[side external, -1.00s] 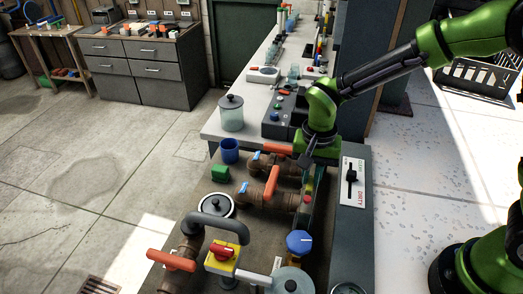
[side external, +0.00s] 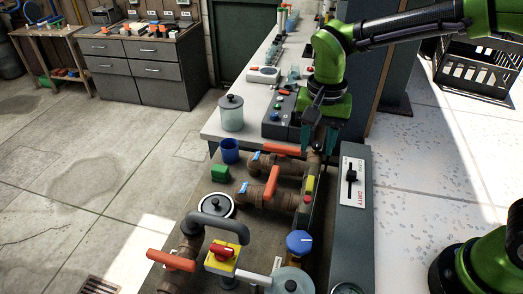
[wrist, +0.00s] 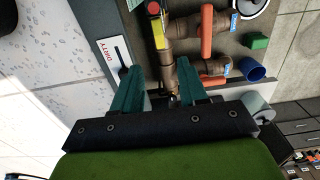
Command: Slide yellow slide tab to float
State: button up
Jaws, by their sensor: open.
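The yellow slide tab (side external: 310,183) sits on the upright strip along the pipework, just beyond a red piece (side external: 307,198). The tab also shows near the top of the wrist view (wrist: 158,32), beside the pipe. My gripper (side external: 320,146) is open and empty, above the far end of that strip and beyond the tab. In the wrist view its two teal fingers (wrist: 157,70) are spread apart, with the tab ahead of them and not between them. I cannot make out a float mark.
A panel with a black slider and a DIRTY label (side external: 353,190) stands to the right of the strip. Brown pipes with orange handles (side external: 272,186) lie to the left. A blue knob (side external: 299,242) is in front. A blue cup (side external: 229,151) and green block (side external: 220,173) stand farther left.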

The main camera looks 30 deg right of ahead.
notch_tip(320, 180, up, 7)
dwell(0.3)
jog(key=s+d+n+t+y, duration=0.2)
jog(key=s+d+n+t, duration=0.3)
jog(key=s+d, duration=0.6)
jog(key=shift+s+r+t, duration=0.45)
jog(key=shift+s+t, duration=0.55)
jog(key=shift+t, duration=0.1)
